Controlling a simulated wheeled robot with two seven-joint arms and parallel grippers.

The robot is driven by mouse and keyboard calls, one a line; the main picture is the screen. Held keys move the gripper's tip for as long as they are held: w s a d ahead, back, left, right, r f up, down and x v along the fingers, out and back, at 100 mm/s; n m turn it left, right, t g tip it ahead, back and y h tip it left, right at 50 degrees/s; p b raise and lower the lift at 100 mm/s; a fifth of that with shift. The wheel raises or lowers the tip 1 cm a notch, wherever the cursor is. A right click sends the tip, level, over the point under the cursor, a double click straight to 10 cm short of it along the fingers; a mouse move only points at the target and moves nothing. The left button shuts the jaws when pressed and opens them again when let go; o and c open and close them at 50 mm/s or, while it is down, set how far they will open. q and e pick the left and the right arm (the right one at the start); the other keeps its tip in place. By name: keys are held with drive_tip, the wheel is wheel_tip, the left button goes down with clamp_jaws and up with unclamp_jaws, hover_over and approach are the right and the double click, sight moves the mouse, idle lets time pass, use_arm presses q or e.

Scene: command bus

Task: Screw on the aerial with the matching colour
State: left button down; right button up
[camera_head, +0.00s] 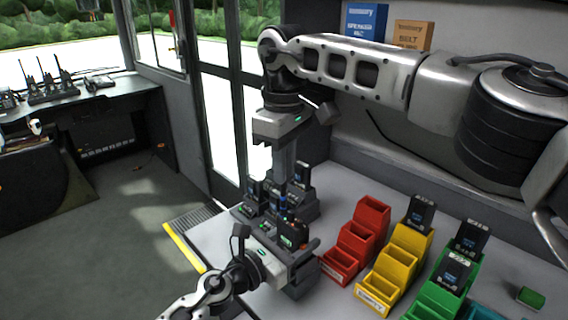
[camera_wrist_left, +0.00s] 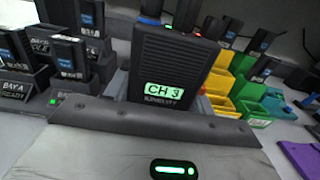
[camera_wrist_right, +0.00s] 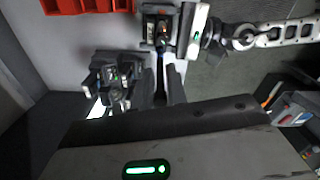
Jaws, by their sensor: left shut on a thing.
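A black handheld radio (camera_head: 292,235) with a green "CH 3" display is held by my left gripper (camera_head: 287,262). The radio (camera_wrist_left: 168,68) fills the middle of the left wrist view, with blue at its top edge. My right gripper (camera_head: 285,180) points down just above the radio. A thin dark aerial (camera_wrist_right: 161,68) stands over the radio, between the right fingers, which look apart; any contact is too small to tell. A small blue part (camera_head: 284,197) shows below the right fingertips. The aerial's lower end is unclear.
Radios in dark charger bays (camera_head: 300,185) stand close behind the held radio. Red (camera_head: 367,215), yellow (camera_head: 410,238) and green (camera_head: 440,275) stepped bins stand to the right, some holding black packs. Blue and orange boxes (camera_head: 412,35) sit on a shelf.

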drive_tip(key=shift+o, duration=1.1)
drive_tip(key=shift+r, duration=0.1)
drive_tip(key=shift+r, duration=2.2)
drive_tip(key=shift+o, duration=0.3)
